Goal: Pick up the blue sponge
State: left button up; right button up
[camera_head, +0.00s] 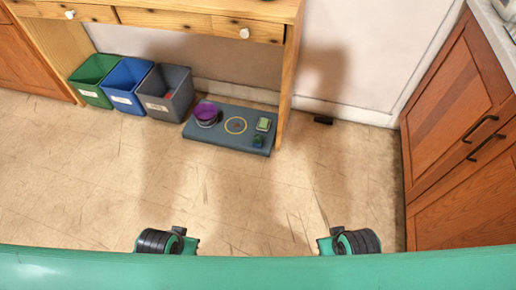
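A small blue-green item (257,141) sits at the front right of a low dark blue-grey board (212,135) on the floor. It is too small to tell whether it is a sponge. A small pale green block (263,125) lies just behind it on the board. Neither gripper can be made out. The dark round parts with green at the bottom look like parts of my own body.
The board also bears a purple-topped round container (206,114) and a yellow ring mark. Green (92,79), blue (124,84) and grey (165,92) bins stand left, under a wooden desk (190,19). Wooden cabinets (462,125) stand right. The floor (255,195) in front is clear.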

aim_at(258, 139)
jog(key=i+j+z, duration=0.3)
jog(key=i, duration=0.15)
jog(key=i+j+z, duration=0.3)
jog(key=i+j, duration=0.05)
jog(key=i, duration=0.1)
